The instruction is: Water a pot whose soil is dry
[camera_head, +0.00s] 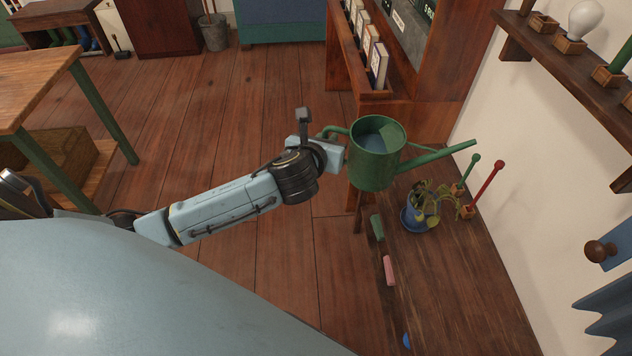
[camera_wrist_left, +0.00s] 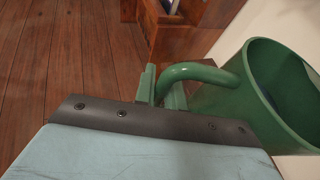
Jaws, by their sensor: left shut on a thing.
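A green watering can (camera_head: 374,160) with water inside is held in the air, upright, its long spout pointing right. My left gripper (camera_head: 336,142) is shut on its handle; in the left wrist view the green fingers (camera_wrist_left: 160,88) close around the handle of the can (camera_wrist_left: 235,100). A blue pot (camera_head: 413,219) with a drooping, yellowing plant (camera_head: 430,202) stands on a wooden shelf below and to the right of the can. The spout tip is above and to the right of the pot, apart from it. The soil is hardly visible. My right gripper is not in view.
Small wooden blocks holding a green pin (camera_head: 473,162) and a red pin (camera_head: 490,177) stand right of the pot. A green piece (camera_head: 377,228) and a pink piece (camera_head: 389,270) lie along the shelf's left edge. A wooden bookcase (camera_head: 400,105) stands behind. A wall shelf (camera_head: 560,60) juts out upper right.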

